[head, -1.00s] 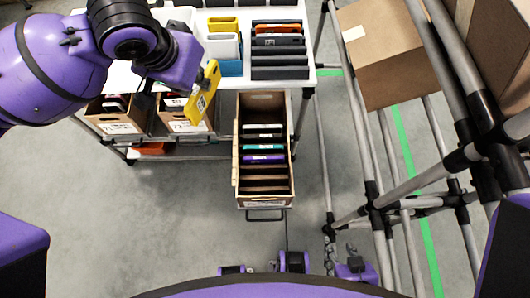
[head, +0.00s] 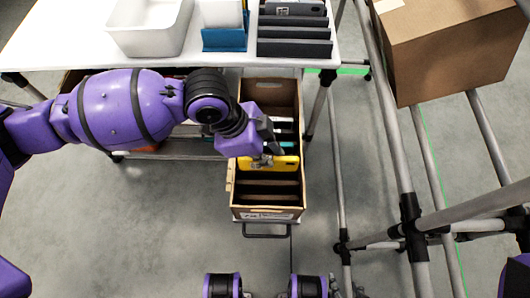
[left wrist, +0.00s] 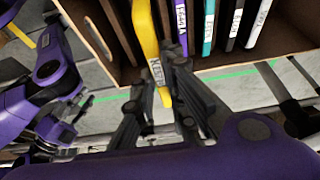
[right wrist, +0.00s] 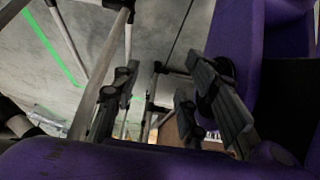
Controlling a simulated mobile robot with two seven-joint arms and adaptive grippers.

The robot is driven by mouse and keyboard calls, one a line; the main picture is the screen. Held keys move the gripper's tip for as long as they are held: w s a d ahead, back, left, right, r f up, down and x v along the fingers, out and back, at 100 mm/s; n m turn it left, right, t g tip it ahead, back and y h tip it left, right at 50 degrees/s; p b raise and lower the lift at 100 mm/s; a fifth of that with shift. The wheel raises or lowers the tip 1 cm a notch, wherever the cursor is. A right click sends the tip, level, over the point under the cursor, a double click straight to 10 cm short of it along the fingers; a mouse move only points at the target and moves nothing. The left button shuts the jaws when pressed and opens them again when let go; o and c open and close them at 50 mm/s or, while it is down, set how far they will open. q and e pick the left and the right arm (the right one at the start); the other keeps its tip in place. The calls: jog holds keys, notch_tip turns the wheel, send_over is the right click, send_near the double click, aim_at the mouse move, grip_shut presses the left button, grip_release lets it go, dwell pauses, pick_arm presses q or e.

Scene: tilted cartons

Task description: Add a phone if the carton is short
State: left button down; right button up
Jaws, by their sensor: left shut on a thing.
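The open brown carton (head: 235,190) sits tilted on a pulled-out support with a dark handle, in the middle of the head view. My left gripper (head: 268,152) is over it, shut on a yellow phone (head: 288,164). In the left wrist view the labelled yellow phone (left wrist: 146,32) is upright between the fingers (left wrist: 160,92), beside a purple phone (left wrist: 180,22). Teal, black and white phones follow in the row. How deep the yellow phone sits is unclear. Empty-looking slots (head: 270,190) lie at the near end. My right gripper (right wrist: 162,112) is open and empty.
The white table (head: 60,35) behind holds a white bin (head: 150,38), a blue holder (head: 224,40) and a dark slotted rack (head: 294,48). A pipe rack (head: 395,150) with a cardboard box (head: 445,45) stands at the right. The floor left of the carton is clear.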

aim_at(265, 170)
pick_arm(q)
jog(key=shift+f+b, duration=1.05)
jog(key=shift+b, duration=0.05)
notch_tip(265, 170, down, 2)
jog(key=b, duration=0.3)
jog(key=shift+f, duration=2.3)
jog(key=shift+f, duration=0.25)
jog(key=c, duration=1.7)
grip_release()
